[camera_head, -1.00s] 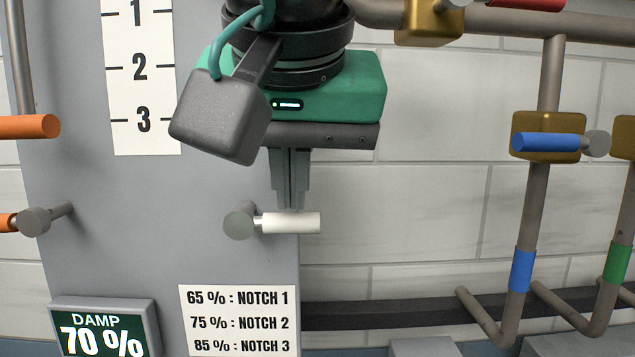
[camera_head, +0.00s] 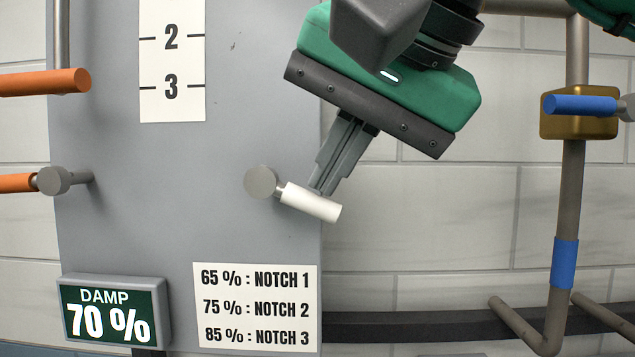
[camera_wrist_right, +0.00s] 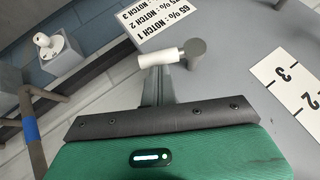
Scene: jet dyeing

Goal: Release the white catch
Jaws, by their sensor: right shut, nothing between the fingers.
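The white catch (camera_head: 310,202) is a short white lever on a grey round pivot (camera_head: 262,182) at the right edge of the grey panel. It tilts down to the right. My right gripper (camera_head: 322,190) is shut and empty, with its fingertips at the upper side of the lever, appearing to touch it. In the right wrist view the white catch (camera_wrist_right: 158,58) lies just past the fingertips (camera_wrist_right: 155,78). My left gripper is not in view.
A damp display (camera_head: 115,310) reads 70 %. A notch chart (camera_head: 255,305) and a scale strip (camera_head: 172,70) are on the panel. Orange handles (camera_head: 40,82) are at left. A blue-handled valve (camera_head: 580,105) on a pipe is at right.

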